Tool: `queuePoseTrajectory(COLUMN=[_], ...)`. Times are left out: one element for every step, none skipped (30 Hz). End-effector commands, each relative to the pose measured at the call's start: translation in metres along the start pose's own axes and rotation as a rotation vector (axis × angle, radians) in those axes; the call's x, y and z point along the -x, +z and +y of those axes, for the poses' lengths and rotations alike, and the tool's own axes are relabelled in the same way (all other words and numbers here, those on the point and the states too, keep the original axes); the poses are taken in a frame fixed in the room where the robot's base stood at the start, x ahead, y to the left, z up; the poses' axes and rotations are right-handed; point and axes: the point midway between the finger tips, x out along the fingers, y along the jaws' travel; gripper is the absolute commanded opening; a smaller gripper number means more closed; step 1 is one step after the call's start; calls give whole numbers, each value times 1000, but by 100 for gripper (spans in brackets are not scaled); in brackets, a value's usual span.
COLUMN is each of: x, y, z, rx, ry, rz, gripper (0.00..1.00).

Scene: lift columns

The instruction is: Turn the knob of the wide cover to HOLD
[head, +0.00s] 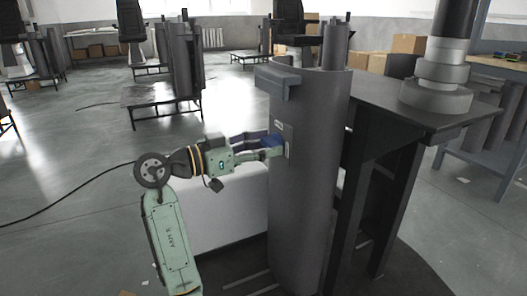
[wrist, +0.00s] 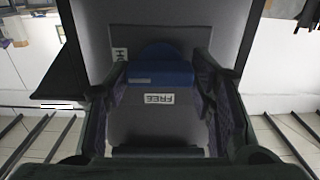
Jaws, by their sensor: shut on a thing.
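The wide cover (head: 312,200) is a tall, dark grey curved shell standing upright in the head view. It fills the middle of the wrist view (wrist: 180,135). Its blue knob (wrist: 160,72) has a rounded top and a flat bar lying crosswise in the wrist view; it shows partly in the head view (head: 272,140). A white label reading FREE (wrist: 158,99), upside down, is below the knob. Another label (wrist: 120,54), starting with H, is at its upper left, partly hidden by a finger. My gripper (head: 268,147) is shut on the knob, one finger on each side.
A dark block (head: 277,78) juts from the cover's top left. A dark table (head: 400,105) with a thick grey column (head: 443,68) stands right behind the cover. A low white box (head: 225,208) is below my arm. Open floor lies to the left.

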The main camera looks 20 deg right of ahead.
Motion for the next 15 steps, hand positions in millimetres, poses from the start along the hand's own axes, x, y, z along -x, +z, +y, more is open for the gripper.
queuePoseTrajectory(x=[0, 0, 0, 0, 0, 0, 0, 0, 0, 0, 0, 0, 0, 0, 0], y=[1, 0, 0, 0, 0, 0, 0, 0, 0, 0, 0, 0, 0, 0, 0], z=[0, 0, 0, 0, 0, 0, 0, 0, 0, 0, 0, 0, 0, 0, 0], rx=[-10, -16, -21, -25, -27, -30, -31, -32, -33, -33, -33, -33, -33, -33, -34], ry=[0, 0, 0, 0, 0, 0, 0, 0, -1, -1, -1, -1, -1, -1, -1], rz=[0, 0, 0, 0, 0, 0, 0, 0, 0, 0, 0, 0, 0, 0, 0], gripper=[22, 22, 22, 22, 22, 22, 22, 22, 22, 22, 22, 22, 22, 22, 22])
